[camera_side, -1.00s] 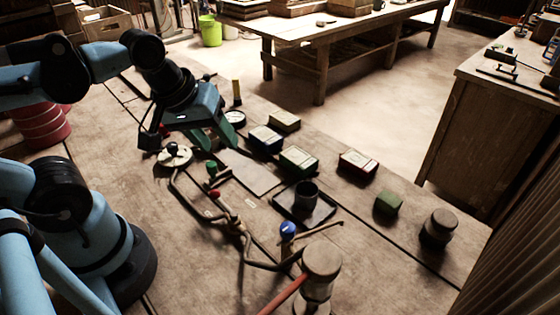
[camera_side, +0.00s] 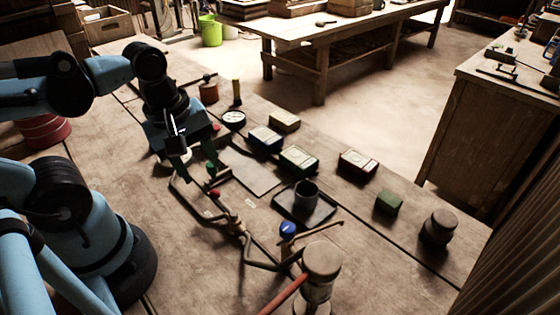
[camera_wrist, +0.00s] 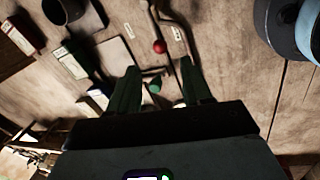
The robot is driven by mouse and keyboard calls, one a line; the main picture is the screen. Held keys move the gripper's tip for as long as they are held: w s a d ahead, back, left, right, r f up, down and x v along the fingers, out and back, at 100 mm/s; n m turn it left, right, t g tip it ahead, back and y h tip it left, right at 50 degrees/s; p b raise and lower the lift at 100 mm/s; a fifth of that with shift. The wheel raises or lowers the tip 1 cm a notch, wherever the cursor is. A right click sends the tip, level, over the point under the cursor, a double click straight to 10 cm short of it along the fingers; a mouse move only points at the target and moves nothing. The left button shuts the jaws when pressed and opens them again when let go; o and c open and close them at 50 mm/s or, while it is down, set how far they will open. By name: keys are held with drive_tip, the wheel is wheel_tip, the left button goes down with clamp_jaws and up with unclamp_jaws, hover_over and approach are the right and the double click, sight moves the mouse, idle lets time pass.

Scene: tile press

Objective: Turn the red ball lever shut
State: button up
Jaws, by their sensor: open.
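The red ball lever (camera_side: 214,193) sits on bent brown pipework (camera_side: 190,194) on the bench; its ball also shows in the wrist view (camera_wrist: 159,46). My gripper (camera_side: 200,173) is open and points down, just behind the red ball in the side view. In the wrist view its green fingertips (camera_wrist: 160,68) stand apart, with a green ball (camera_wrist: 154,88) between them and the red ball just beyond them. I see no finger touching the red ball. A blue ball lever (camera_side: 288,229) stands farther along the pipework. The green ball is mostly hidden in the side view.
A dark tray (camera_side: 322,213) with a cup (camera_side: 306,194) is right of the pipework. Several small boxes (camera_side: 298,159) and a flat plate (camera_side: 252,172) lie behind. Bare wood lies left of the pipework.

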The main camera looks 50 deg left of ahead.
sight(213, 191)
drive_tip(key=shift+w+d+f, duration=0.1)
drive_tip(key=shift+w+f, duration=0.15)
drive_tip(key=shift+f, duration=1)
drive_tip(key=shift+w+f, duration=0.2)
drive_tip(key=shift+f, duration=1.05)
drive_tip(key=shift+w+d+f, duration=0.1)
drive_tip(key=shift+w+f, duration=0.15)
drive_tip(key=shift+f, duration=1)
clamp_jaws()
